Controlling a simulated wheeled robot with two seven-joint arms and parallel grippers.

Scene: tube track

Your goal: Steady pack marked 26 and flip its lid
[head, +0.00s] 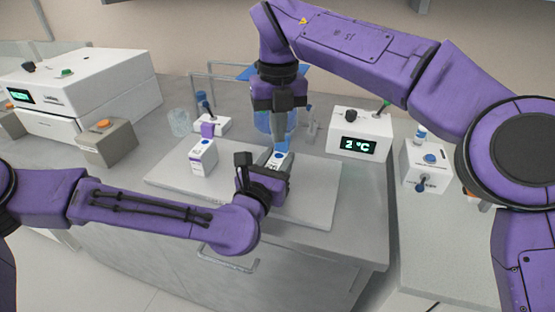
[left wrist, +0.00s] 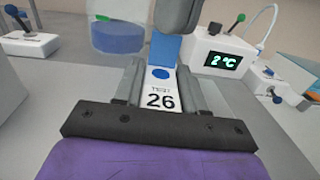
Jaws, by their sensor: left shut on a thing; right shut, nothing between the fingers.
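The white pack marked 26 (left wrist: 160,98) stands between the two fingers of my left gripper (left wrist: 162,78), which is shut on its sides. Its blue lid (left wrist: 165,48) is raised upright at the far edge of the top; a blue dot shows on the top face. In the head view the pack (head: 279,161) is partly hidden by my left gripper (head: 274,172), and the raised lid (head: 281,137) shows above it. My right gripper (head: 279,112) is shut and empty, pointing down just above the lid. I cannot tell whether it touches the lid.
Another white pack (head: 203,158) with a raised purple flap (head: 208,130) stands to the left on the pale board (head: 310,205). A box with a 2 °C display (head: 360,135) stands right, a glass beaker (head: 179,122) back left. A blue vessel is partly hidden behind my right gripper.

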